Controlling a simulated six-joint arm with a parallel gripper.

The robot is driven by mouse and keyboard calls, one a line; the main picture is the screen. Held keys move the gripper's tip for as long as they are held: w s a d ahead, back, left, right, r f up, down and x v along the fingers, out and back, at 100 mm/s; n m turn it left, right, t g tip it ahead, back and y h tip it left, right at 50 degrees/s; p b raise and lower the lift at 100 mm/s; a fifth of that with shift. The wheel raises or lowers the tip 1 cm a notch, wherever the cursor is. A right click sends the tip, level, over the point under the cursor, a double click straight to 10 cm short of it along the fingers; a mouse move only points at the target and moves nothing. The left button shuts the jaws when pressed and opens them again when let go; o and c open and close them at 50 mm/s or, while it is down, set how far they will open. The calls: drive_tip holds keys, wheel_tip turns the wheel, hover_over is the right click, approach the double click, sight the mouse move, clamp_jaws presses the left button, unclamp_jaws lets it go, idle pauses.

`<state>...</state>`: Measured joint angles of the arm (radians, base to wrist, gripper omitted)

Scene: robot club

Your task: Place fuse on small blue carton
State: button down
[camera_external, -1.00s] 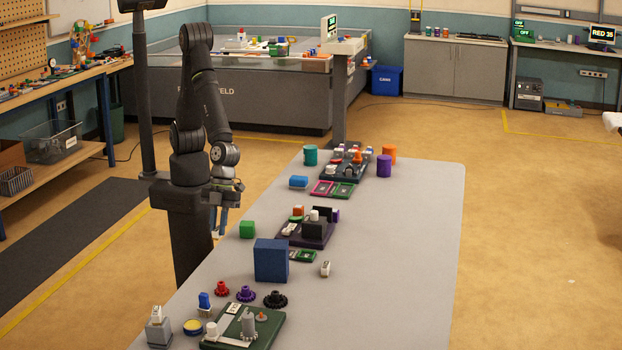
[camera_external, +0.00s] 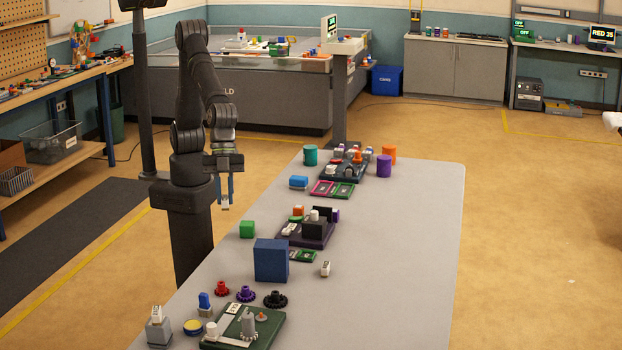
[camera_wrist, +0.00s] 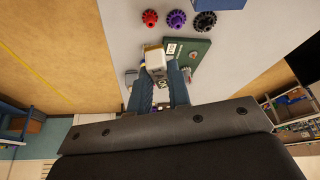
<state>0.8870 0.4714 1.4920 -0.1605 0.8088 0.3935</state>
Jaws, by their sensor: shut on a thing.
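My gripper (camera_external: 224,199) hangs in the air beside the table's left edge, its blue fingers pointing down. It is shut on a small pale block, apparently the fuse (camera_wrist: 154,60), which shows between the fingertips in the wrist view. In the outside view the fuse is small and partly hidden by the fingers.
A purple tray (camera_external: 318,239) with parts is beyond the box. Red (camera_external: 221,288), purple (camera_external: 245,293) and black gears (camera_external: 275,299) lie in front. The table's right side is clear.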

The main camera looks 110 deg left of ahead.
drive_tip(key=w+a+f, duration=0.1)
drive_tip(key=w+f, duration=0.1)
drive_tip(key=w, duration=0.1)
drive_tip(key=w+a+f, duration=0.1)
drive_tip(key=w+f, duration=0.1)
drive_tip(key=w, duration=0.2)
drive_tip(key=w+a+f, duration=0.1)
drive_tip(key=w+f, duration=0.1)
drive_tip(key=w, duration=0.2)
drive_tip(key=shift+w+a+f, duration=0.1)
drive_tip(key=shift+a+f, duration=0.05)
drive_tip(key=shift+f, duration=0.15)
drive_tip(key=shift+w+f, duration=0.1)
drive_tip(key=shift+f, duration=1.95)
drive_tip(key=shift+f, duration=0.15)
drive_tip(key=c, duration=1.3)
unclamp_jaws()
drive_tip(key=shift+c, duration=0.2)
drive_tip(key=v, duration=1.2)
drive_tip(key=shift+r, duration=0.2)
drive_tip(key=shift+f, duration=0.15)
